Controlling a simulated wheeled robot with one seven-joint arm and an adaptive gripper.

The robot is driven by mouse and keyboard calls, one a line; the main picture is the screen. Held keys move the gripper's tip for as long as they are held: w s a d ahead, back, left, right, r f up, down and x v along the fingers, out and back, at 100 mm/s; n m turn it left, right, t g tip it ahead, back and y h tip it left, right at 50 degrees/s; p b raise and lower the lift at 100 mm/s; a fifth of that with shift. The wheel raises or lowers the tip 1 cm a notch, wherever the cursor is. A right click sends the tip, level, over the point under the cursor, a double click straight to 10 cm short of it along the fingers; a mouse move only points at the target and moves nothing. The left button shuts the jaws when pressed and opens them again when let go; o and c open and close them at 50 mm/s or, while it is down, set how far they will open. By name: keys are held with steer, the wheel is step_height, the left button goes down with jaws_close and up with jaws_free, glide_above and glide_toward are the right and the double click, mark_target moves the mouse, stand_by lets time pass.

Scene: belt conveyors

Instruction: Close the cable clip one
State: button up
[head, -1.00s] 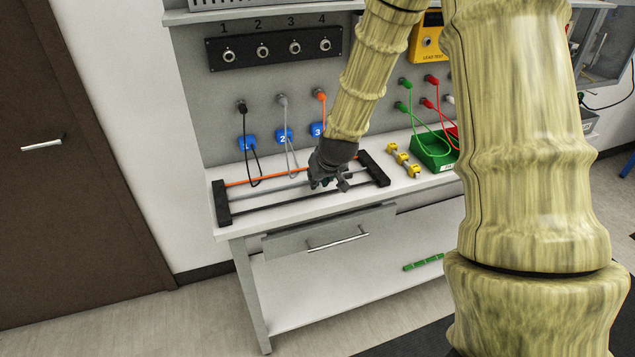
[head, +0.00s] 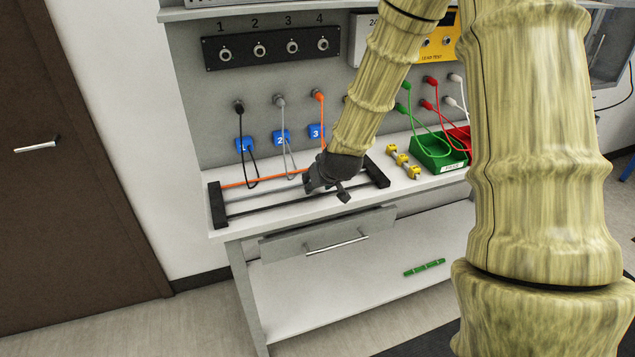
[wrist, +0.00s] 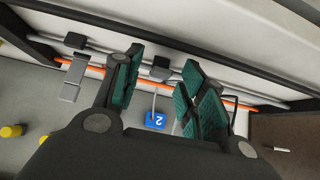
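A black-ended rack (head: 217,205) lies on the bench, with orange, grey and black cables stretched across it. In the wrist view a clip with a dark top and a hanging grey flap (wrist: 72,79) sits on the cables at the left and looks open. A second, darker clip (wrist: 160,68) sits on the cables and shows between my fingers. I cannot tell which is cable clip one. My gripper (head: 325,187) is over the middle-right of the rack. The wrist view shows its green-padded fingers (wrist: 163,72) apart; contact with the darker clip is unclear.
Blue numbered tags (head: 281,138) hang behind the rack on cables from the panel. Yellow pieces (head: 404,161) and a green bin (head: 437,152) stand to its right. A drawer (head: 330,233) juts out below the bench top.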

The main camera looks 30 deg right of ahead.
steer(key=shift+r, duration=0.1)
steer(key=v, duration=1.1)
steer(key=shift+s+a+r, duration=0.15)
steer(key=shift+s+r, duration=0.1)
steer(key=shift+s, duration=0.05)
stand_by(0.5)
steer(key=s+a+f+n+g, duration=0.15)
steer(key=s+a+f, duration=0.3)
steer(key=f, duration=0.85)
steer(key=s+a+f+g, duration=0.3)
steer(key=s+a+f, duration=0.15)
steer(key=f, duration=0.85)
steer(key=s+a+f+g+y, duration=0.1)
steer(key=s+a+f, duration=0.3)
steer(key=s+f, duration=0.4)
steer(key=s+a+f+g, duration=0.2)
steer(key=s+a+f, duration=0.3)
steer(key=s+f, duration=0.4)
steer(key=s, duration=0.4)
steer(key=shift+s+a+n+g+y, duration=0.15)
steer(key=shift+s+n+g+y, duration=0.1)
steer(key=shift+n+g+y, duration=0.15)
